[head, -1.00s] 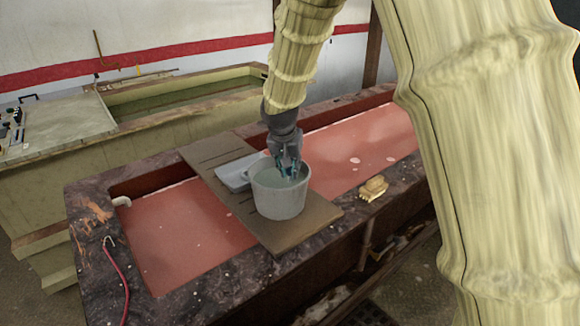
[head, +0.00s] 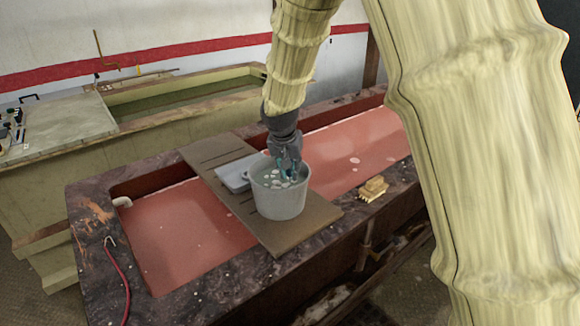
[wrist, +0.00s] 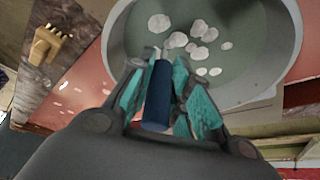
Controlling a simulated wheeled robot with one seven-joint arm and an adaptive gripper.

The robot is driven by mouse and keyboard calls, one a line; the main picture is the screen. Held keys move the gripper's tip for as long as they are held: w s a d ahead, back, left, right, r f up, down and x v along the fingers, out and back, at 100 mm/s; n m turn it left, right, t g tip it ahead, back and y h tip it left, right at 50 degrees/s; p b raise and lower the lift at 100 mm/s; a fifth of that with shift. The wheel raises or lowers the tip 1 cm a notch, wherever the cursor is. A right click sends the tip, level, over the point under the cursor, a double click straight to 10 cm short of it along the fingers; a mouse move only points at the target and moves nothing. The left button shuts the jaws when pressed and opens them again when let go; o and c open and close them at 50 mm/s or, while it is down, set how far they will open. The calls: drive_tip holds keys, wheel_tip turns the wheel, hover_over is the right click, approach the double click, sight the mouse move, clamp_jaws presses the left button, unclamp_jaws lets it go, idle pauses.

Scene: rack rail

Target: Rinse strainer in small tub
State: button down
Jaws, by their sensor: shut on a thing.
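The small tub (head: 281,203) is a grey-white bucket of water standing on a board across the red-filled basin. In the wrist view the tub's rim (wrist: 292,50) encloses greenish water with several white foam patches. My gripper (head: 290,174) points down into the tub's mouth. In the wrist view my gripper (wrist: 165,85), with teal fingertips, is shut on a dark blue handle (wrist: 159,98), which I take to be the strainer's. The strainer's head is not visible; the water or the gripper hides it.
The brown board (head: 277,238) spans the stone-rimmed basin (head: 188,232). A pale grey tray (head: 233,176) lies behind the tub. A yellow brush (head: 373,189) sits on the front rim, and a red hose (head: 120,275) hangs at left. A second tank (head: 165,140) stands behind.

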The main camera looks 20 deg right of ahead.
drive_tip(key=shift+f, duration=0.3)
drive_tip(key=shift+r, duration=0.15)
drive_tip(key=shift+r+p, duration=0.7)
drive_tip(key=shift+r, duration=0.15)
drive_tip(key=shift+f, duration=0.25)
drive_tip(key=shift+f, duration=0.3)
idle(0.3)
drive_tip(key=shift+r+p, duration=2.8)
drive_tip(key=shift+r, duration=1.45)
